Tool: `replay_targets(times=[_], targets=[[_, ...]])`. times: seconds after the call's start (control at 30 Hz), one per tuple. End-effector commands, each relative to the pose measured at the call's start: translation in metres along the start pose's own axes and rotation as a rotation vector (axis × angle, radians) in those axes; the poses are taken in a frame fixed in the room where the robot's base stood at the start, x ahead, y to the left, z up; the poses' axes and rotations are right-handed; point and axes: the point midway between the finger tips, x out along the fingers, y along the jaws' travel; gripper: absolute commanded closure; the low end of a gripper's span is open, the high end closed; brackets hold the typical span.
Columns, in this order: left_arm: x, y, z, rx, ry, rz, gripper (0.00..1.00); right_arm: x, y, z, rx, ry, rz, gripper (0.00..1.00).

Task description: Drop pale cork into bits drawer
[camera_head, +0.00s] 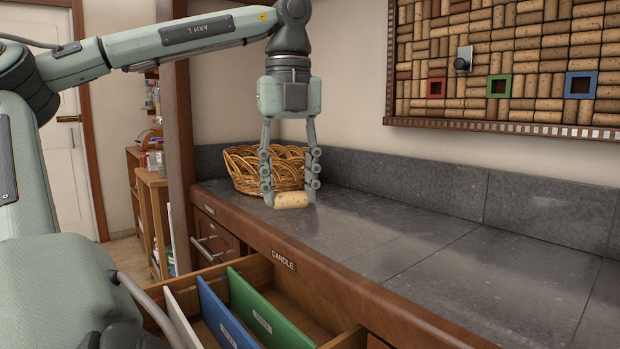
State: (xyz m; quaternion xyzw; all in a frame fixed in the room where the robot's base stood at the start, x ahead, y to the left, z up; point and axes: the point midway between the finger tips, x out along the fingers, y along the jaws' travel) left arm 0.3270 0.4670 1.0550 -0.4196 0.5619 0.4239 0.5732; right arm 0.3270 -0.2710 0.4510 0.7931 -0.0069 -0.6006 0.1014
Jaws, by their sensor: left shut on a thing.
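My left gripper (291,193) points straight down over the counter, near its front edge. Its fingers are shut on the pale cork (291,201), which lies sideways between the fingertips. The cork is at or just above the counter surface; I cannot tell if it touches. Below the counter a wooden drawer (345,337) stands open, with white, blue (225,318) and green (265,312) dividers inside. The labels on the dividers are too small to read, so I cannot tell which part is for bits. My right gripper does not show clearly.
A wicker basket (240,168) stands on the dark stone counter (440,255) behind the gripper. The counter to the right is clear. A plate reading CANDLE (283,260) is above the open drawer. A cork board (500,55) with coloured frames hangs on the wall.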

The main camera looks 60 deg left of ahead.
Motion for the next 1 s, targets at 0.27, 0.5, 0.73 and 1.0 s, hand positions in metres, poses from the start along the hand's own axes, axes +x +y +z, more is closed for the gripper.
replay_targets(times=[0.27,0.5,0.73,1.0], targets=[[0.026,0.044,0.043,0.576,-0.003,-0.002,0.68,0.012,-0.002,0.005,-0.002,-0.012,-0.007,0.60],[0.051,0.073,0.065,0.987,0.009,-0.004,0.68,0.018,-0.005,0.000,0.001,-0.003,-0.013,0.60],[0.063,0.084,0.072,1.156,0.017,-0.005,0.68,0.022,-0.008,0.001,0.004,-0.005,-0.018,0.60],[0.082,0.084,0.072,1.169,0.018,-0.005,0.68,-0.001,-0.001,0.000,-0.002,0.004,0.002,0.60]])
